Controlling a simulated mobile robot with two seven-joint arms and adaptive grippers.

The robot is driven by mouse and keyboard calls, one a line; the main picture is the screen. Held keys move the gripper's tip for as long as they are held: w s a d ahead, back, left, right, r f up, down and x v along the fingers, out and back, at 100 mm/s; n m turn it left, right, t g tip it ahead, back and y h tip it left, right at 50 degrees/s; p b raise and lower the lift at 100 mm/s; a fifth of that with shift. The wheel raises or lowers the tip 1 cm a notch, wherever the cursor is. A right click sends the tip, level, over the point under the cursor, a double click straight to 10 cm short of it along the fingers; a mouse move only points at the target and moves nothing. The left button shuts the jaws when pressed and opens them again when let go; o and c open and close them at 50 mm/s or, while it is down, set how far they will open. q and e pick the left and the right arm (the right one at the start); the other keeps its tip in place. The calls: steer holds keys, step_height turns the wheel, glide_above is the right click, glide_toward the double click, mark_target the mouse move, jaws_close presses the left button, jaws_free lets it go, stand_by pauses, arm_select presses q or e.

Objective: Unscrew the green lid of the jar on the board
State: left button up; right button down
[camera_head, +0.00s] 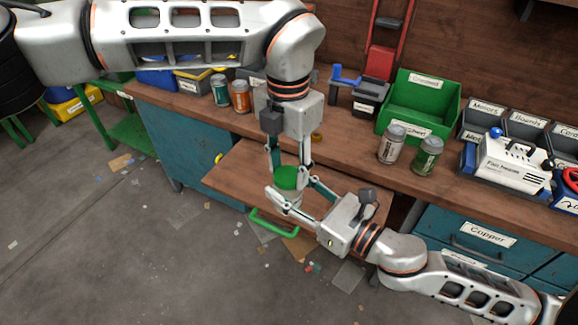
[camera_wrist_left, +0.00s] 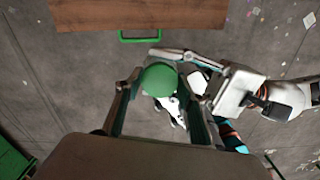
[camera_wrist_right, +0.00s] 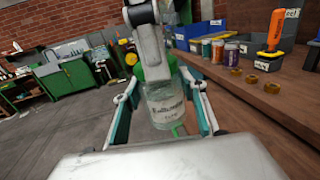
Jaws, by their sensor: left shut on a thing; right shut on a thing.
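The green lid (camera_head: 287,178) sits on top of the jar and shows round from above in the left wrist view (camera_wrist_left: 160,79). The clear jar (camera_wrist_right: 166,106) has a white printed label and stands upright in the right wrist view. My left gripper (camera_head: 290,172) reaches down from above and is shut on the lid. My right gripper (camera_head: 289,198) comes in from the lower right and is shut on the jar's body.
A green handle (camera_head: 273,229) sticks out at the board's front edge. The floor in front is open, with scraps.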

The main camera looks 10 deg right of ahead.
arm_select(q)
steer(key=n, duration=0.5)
steer(key=shift+w+r, duration=0.1)
steer(key=shift+w, duration=0.2)
arm_select(e)
steer(key=shift+s+a+r, duration=0.1)
steer(key=shift+s+a, duration=0.15)
arm_select(q)
steer(key=n, duration=0.4)
steer(key=shift+a+n, duration=0.1)
steer(key=shift+n, duration=0.3)
arm_select(e)
steer(key=shift+w+d, duration=0.1)
arm_select(q)
steer(key=shift+r, duration=0.25)
steer(key=shift+s+r, duration=0.15)
steer(key=shift+r, duration=0.6)
arm_select(e)
steer(key=shift+w+d, duration=0.1)
arm_select(q)
steer(key=shift+r, duration=0.1)
